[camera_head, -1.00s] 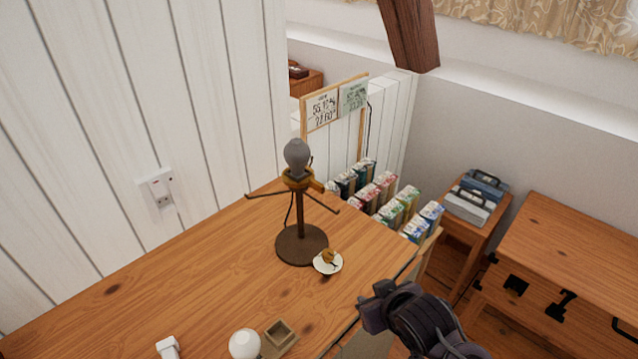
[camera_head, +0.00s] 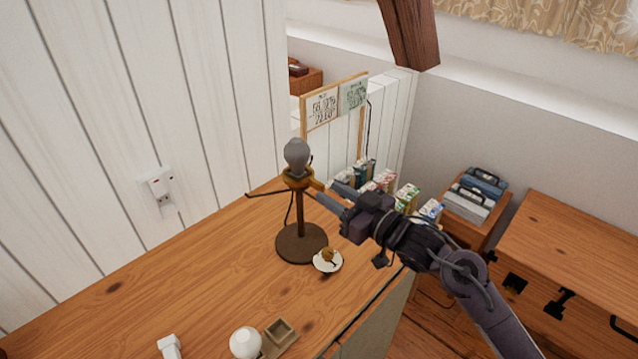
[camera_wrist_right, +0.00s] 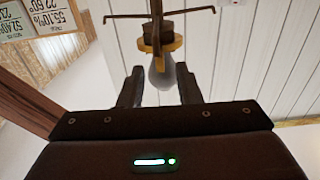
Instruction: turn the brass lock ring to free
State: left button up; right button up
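The brass lock ring (camera_head: 297,180) sits around the neck of a dark brown lamp stand (camera_head: 301,243), just under a grey bulb (camera_head: 296,153). A short brass tab sticks out from the ring to the right. In the right wrist view, the ring (camera_wrist_right: 168,44) and bulb (camera_wrist_right: 163,74) appear upside down, in line with the gap between the fingers. My right gripper (camera_head: 322,189) is open at the ring's right side, its fingertips close to the tab. I cannot tell whether they touch. My left gripper is not in view.
A small white dish (camera_head: 327,261) with a brass piece lies by the stand's base. A white bulb (camera_head: 245,343) and a wooden tray (camera_head: 280,331) are at the table's front. Small boxes (camera_head: 407,197) stand behind my right arm. The table's left is mostly clear.

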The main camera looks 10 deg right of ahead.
aim_at(324, 188)
jog(key=x, duration=0.4)
jog(key=shift+w+a+p, duration=0.25)
jog(key=shift+w+p, duration=0.05)
jog(key=shift+w, duration=0.05)
jog(key=shift+c, duration=0.3)
grip_shut()
